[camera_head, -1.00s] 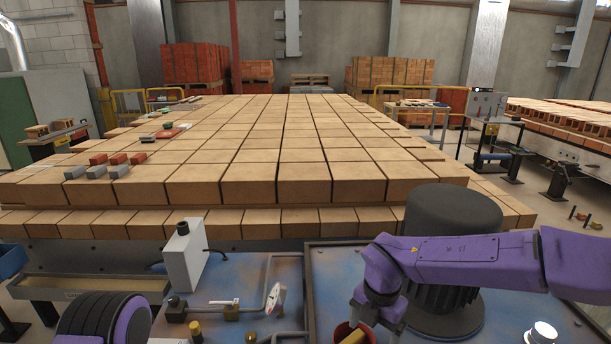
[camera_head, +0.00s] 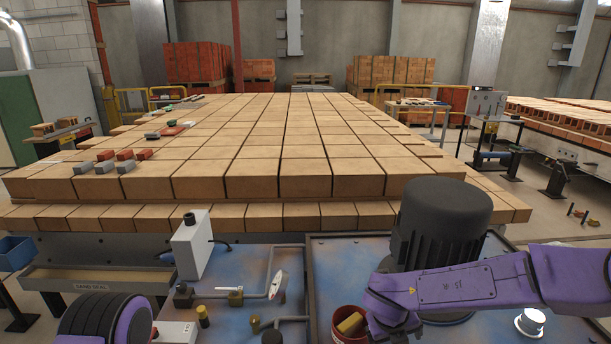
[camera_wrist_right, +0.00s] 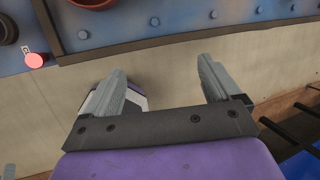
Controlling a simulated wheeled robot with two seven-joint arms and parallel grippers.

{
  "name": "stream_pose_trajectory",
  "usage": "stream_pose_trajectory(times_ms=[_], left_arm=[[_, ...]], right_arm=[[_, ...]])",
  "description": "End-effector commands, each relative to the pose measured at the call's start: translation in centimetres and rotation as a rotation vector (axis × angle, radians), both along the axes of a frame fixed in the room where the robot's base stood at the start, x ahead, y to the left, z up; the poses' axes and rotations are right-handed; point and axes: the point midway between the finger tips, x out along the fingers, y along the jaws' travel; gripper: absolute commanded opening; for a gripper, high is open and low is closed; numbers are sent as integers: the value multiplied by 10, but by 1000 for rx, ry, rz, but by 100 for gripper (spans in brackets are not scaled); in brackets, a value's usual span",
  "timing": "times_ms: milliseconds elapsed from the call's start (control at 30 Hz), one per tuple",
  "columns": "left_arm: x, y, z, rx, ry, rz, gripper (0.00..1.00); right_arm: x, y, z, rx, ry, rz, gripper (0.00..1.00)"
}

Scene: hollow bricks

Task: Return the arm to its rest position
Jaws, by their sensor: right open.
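My right arm (camera_head: 470,288) comes in from the right in the head view, bent low over the blue panel (camera_head: 240,312). Its gripper is below the picture there. In the right wrist view my right gripper (camera_wrist_right: 162,92) is open, with nothing between its two grey fingers. It hangs beside a pale vertical face below the blue panel edge. Of my left arm, only a purple and black rounded part (camera_head: 105,318) shows at the lower left; the left gripper is not seen.
A red pot (camera_head: 350,325) with a yellowish block stands by my right arm. A black motor (camera_head: 440,222), a white box (camera_head: 190,246) and pipes rise from the panel. Behind is a wide bed of tan bricks (camera_head: 300,178), with small red and grey bricks (camera_head: 125,155) at left.

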Motion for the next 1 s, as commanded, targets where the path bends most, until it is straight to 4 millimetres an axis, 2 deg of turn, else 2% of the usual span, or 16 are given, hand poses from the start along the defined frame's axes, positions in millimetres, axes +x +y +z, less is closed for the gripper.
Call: stream_pose_trajectory(times_ms=[167, 267, 300, 367, 400, 500, 600, 700, 800, 1000], left_arm=[[0, 0, -3, 0, 0, 0, 63], [0, 0, -6, 0, 0, 0, 63], [0, 0, -7, 0, 0, 0, 63], [0, 0, -9, 0, 0, 0, 63], [0, 0, -11, 0, 0, 0, 63], [0, 0, -13, 0, 0, 0, 63], [0, 0, -15, 0, 0, 0, 63], [0, 0, -16, 0, 0, 0, 63], [0, 0, -16, 0, 0, 0, 63], [0, 0, -16, 0, 0, 0, 63]], right_arm=[[-24, -31, -58, -326, 84, 537, 90], [-59, -48, -107, -548, 205, 993, 90], [-83, -54, -130, -630, 271, 1219, 90], [-127, -61, -163, -718, 372, 1564, 90], [-157, -66, -180, -745, 424, 1758, 90], [-227, -78, -207, -723, 521, 2089, 90], [-276, -94, -218, -663, 604, 2224, 90], [-299, -105, -226, -627, 670, 2263, 90], [-306, -104, -229, -609, 675, 2270, 90], [-305, -104, -228, -611, 673, 2266, 90]])
